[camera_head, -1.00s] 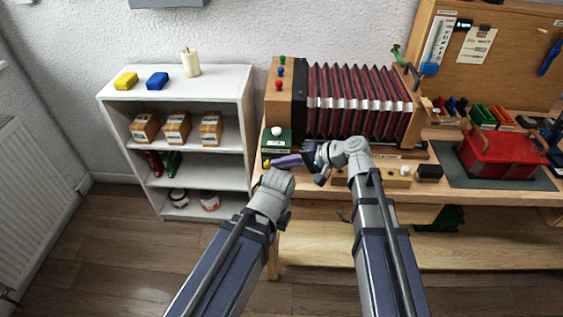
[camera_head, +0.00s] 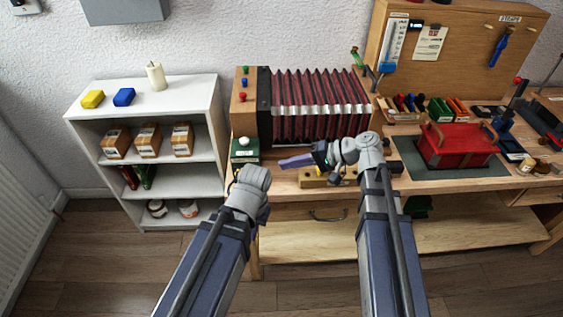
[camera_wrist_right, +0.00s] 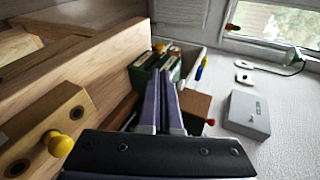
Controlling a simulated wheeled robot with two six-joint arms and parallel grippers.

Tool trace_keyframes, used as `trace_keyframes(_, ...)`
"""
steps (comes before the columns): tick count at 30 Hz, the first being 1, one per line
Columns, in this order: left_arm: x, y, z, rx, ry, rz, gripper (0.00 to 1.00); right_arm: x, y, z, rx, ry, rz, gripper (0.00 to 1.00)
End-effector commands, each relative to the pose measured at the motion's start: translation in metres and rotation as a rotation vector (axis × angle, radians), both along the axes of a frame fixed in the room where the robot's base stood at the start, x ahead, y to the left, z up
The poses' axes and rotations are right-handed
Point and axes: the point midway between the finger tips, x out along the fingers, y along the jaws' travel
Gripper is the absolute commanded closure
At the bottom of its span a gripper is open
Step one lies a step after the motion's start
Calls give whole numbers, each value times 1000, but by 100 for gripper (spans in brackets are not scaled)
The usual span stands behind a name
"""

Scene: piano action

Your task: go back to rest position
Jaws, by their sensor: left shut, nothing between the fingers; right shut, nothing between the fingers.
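My right gripper (camera_head: 284,162) points left in the head view, in front of the bellows instrument (camera_head: 315,104) and above the front of the bench. Its purple fingers lie together and hold nothing; they also show shut in the right wrist view (camera_wrist_right: 167,84). My left gripper (camera_head: 238,176) is lower, at the left front end of the bench, below the green box (camera_head: 244,151) with a white knob. It is shut and empty, and its fingers are largely hidden by its own wrist. The two grippers are apart.
A white shelf (camera_head: 215,120) with small boxes and cans stands left of the bench. A red toolbox (camera_head: 455,146) sits on a dark mat. A wooden block (camera_head: 314,181) with yellow knobs lies near the right gripper. Floor is free below.

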Motion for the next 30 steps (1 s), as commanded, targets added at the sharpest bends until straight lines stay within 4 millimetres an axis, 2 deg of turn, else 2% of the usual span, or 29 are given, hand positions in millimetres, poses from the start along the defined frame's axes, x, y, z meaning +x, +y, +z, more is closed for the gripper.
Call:
trace_keyframes(17, 0, 0, 2, 0, 0, 0, 100, -3, 2, -2, -16, 3, 10, 100)
trace_keyframes(20, 0, 0, 8, 0, 0, 0, 100, -19, 14, -12, -104, 17, 61, 100)
trace_keyframes(24, 0, 0, 22, 0, 0, 0, 100, -62, 33, -43, -369, 42, 198, 100)
trace_keyframes(27, 0, 0, 31, 0, 0, 0, 100, -93, 33, -62, -593, 48, 304, 100)
trace_keyframes(30, 0, 0, 40, 0, 0, 0, 100, -116, 24, -72, -802, 41, 392, 100)
